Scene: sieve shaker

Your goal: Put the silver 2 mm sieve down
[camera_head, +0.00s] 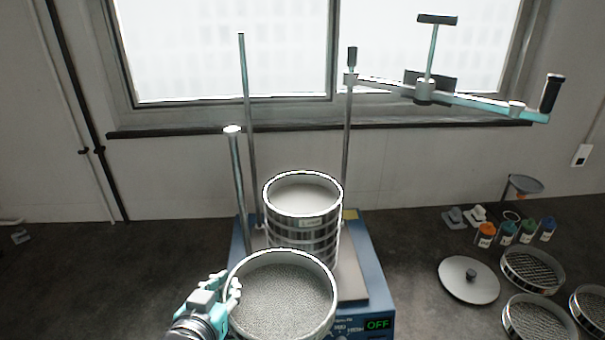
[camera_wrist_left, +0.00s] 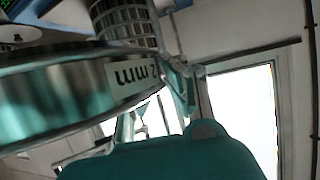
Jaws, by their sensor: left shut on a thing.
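The silver 2 mm sieve (camera_head: 282,292) is a round metal ring with a grey, grainy-looking surface inside, at the bottom middle of the head view. My left gripper (camera_head: 231,290) is shut on its left rim. The sieve is in front of the shaker and partly covers its base. In the left wrist view the sieve (camera_wrist_left: 60,95) fills the left side, with its "2 mm" label upside down. A stack of silver sieves (camera_head: 303,225) stands on the blue sieve shaker (camera_head: 368,255), behind the held sieve. My right gripper is not in view.
Tall metal rods (camera_head: 247,130) rise around the stack. A clamp bar with a handle (camera_head: 450,97) swings out to the right. A round lid (camera_head: 468,279), several loose sieves (camera_head: 532,271) and small coloured jars (camera_head: 507,232) lie at right.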

